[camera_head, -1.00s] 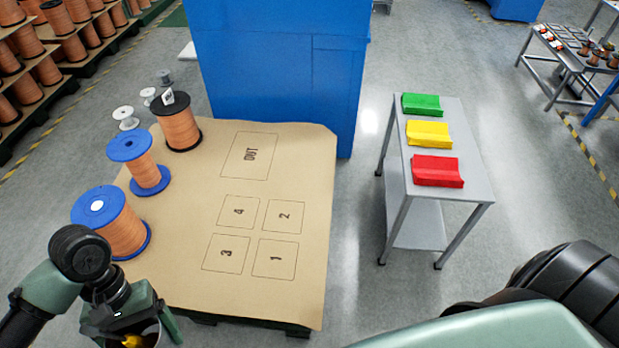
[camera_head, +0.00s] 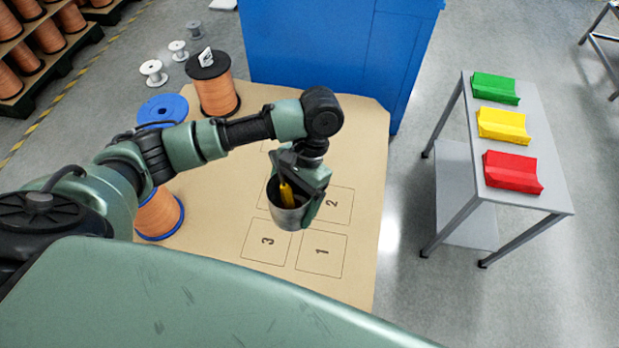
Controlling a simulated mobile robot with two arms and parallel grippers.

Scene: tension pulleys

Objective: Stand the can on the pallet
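The can (camera_head: 287,218) is a grey metal cup, open at the top, with something yellow and dark inside. My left gripper (camera_head: 301,200) is shut on its wall and holds it roughly upright over the pallet. The pallet (camera_head: 352,135) has a brown sheet on top with printed squares. Squares 1, 2 and 3 show; the can and my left arm hide square 4 and most of the OUT box. The can appears to be above the sheet, near squares 3 and 2; its exact height is hard to tell. My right gripper is out of view.
A black-flanged copper spool (camera_head: 215,90) stands at the pallet's back left. Blue-flanged spools (camera_head: 160,213) at the left are partly hidden by my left arm. A blue cabinet (camera_head: 330,50) stands behind. A grey side table (camera_head: 545,195) with green, yellow and red blocks is at right.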

